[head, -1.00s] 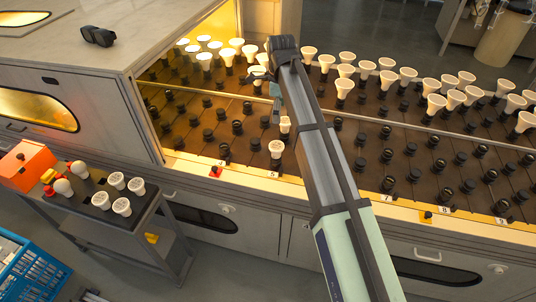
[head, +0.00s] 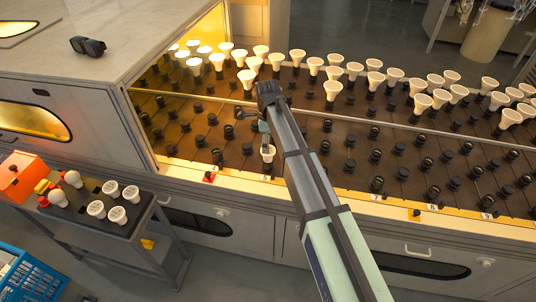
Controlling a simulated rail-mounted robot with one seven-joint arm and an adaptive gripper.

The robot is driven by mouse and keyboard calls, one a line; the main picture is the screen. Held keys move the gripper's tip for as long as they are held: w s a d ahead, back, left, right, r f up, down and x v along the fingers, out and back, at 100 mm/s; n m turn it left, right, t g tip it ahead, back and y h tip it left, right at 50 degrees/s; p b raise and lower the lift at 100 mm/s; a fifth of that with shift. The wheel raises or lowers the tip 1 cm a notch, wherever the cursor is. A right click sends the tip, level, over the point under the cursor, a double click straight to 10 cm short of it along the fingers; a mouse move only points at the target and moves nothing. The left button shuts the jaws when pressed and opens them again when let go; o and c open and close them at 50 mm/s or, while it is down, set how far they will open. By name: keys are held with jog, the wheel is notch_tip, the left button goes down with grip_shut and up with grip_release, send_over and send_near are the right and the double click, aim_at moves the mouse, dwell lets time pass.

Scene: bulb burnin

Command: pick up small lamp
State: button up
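A small white lamp (head: 268,152) stands in a socket in the front row of the rack, near the front edge. My gripper (head: 265,139) is right above and behind this lamp, with its dark and grey-blue parts close to the lamp's rim. Whether it touches the lamp cannot be told. The fingers are small and partly covered by my arm, so their opening does not show clearly. Larger white lamps (head: 247,78) stand in the back rows of the rack (head: 330,178).
Many empty dark sockets fill the front rows. A metal rail crosses the rack. A trolley (head: 150,215) at lower left carries several lamps (head: 96,209) and an orange box (head: 17,172). A grey cabinet with a lit opening stands at left. A blue crate (head: 30,275) is at lower left.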

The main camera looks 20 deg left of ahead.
aim_at(268, 157)
jog(key=shift+d+f+p, duration=0.15)
jog(key=shift+f+p, duration=0.9)
jog(key=shift+f, duration=1.45)
jog(key=c, duration=1.3)
